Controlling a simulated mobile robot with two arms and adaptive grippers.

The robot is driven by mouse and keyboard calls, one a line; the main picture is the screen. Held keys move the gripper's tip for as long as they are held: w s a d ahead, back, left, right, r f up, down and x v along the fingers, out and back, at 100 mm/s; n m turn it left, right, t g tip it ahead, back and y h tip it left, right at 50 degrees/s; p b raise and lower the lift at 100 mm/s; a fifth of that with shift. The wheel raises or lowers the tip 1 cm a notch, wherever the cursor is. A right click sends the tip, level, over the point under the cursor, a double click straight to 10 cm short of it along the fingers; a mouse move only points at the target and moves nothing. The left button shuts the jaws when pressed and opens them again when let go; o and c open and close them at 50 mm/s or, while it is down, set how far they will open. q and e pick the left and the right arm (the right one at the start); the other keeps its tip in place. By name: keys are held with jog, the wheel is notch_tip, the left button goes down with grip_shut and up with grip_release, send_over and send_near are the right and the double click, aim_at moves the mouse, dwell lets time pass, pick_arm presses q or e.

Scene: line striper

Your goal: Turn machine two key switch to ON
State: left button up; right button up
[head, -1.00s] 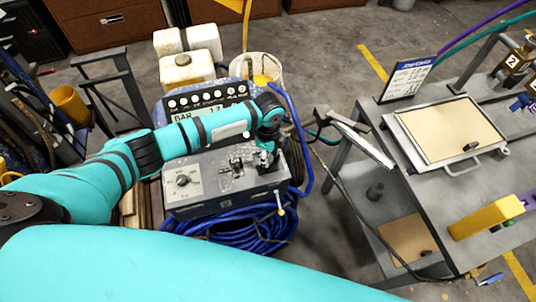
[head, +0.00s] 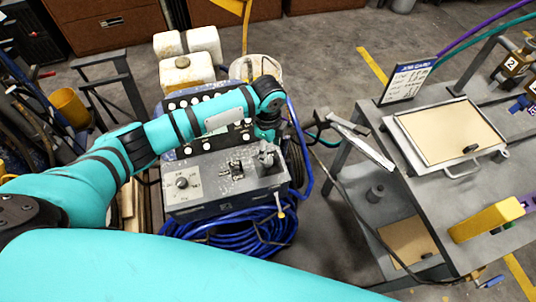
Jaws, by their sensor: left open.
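A grey control box (head: 228,190) of the machine stands at the centre left. A round dark knob (head: 182,183) sits on a pale labelled plate at its left end; its marks are too small to read. Small dark switches (head: 237,169) sit on the box's top middle. I cannot tell for sure which part is the key switch of machine two. My left gripper (head: 266,139) is open and points down over the box's right end, close to a grey fitting there, to the right of the knob. I cannot tell whether they touch. My right gripper is out of view.
A panel with white round buttons (head: 172,105) stands behind the box, partly hidden by my left arm. Blue hose (head: 230,232) coils below. A grey table (head: 440,190) on the right holds a framed board and a yellow block. White jugs (head: 187,76) stand behind.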

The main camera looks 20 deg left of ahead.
pick_arm(q)
notch_tip(320, 180, up, 6)
dwell(0.6)
